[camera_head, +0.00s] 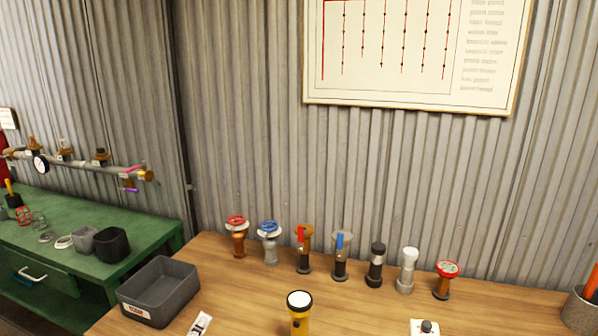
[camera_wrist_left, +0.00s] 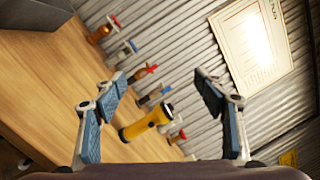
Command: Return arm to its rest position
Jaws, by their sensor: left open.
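My left gripper (camera_wrist_left: 165,88) shows in the left wrist view with its two blue-padded fingers spread wide. Nothing is between its pads. A yellow flashlight (camera_wrist_left: 147,123) appears in the gap beyond the fingers, apart from them. In the head view the same flashlight (camera_head: 299,314) stands upright at the front of the wooden table (camera_head: 235,290), its lens facing up. No arm or gripper of mine shows in the head view. My right gripper is in neither view.
Several valves stand in a row along the table's back, from a red-wheel valve (camera_head: 237,236) to a red-capped one (camera_head: 444,279). A grey bin (camera_head: 160,290) stands at the table's left. A green bench (camera_head: 60,255) with a pipe above it is further left. A corrugated wall carries a chart (camera_head: 410,50).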

